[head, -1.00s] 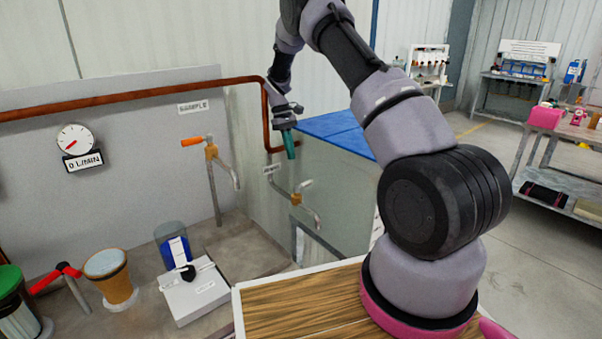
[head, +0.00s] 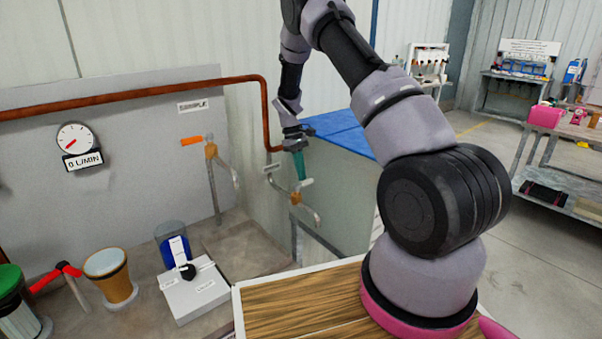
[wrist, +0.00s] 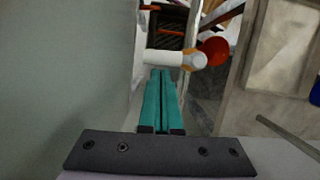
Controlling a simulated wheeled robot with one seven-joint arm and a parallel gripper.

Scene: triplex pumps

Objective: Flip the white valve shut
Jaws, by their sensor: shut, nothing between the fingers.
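The white valve is a short white lever (head: 306,184) on a brass tap body (head: 296,198) with a curved spout, on the side wall panel in the head view. In the wrist view the white lever (wrist: 172,58) lies sideways just past my fingertips, with a brass collar at its right end. My gripper (head: 302,178) has teal fingers pointing down, right above the lever. In the wrist view the fingers of my gripper (wrist: 165,74) are together and empty. The tips look very close to the lever; whether they touch it I cannot tell.
A tap with an orange handle (head: 192,141) is on the back panel under a SAMPLE sign. A copper pipe (head: 265,115) bends down left of my gripper. A gauge (head: 75,138) reads near zero. A control box (head: 193,290) and blue-filled beaker (head: 172,245) stand lower left.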

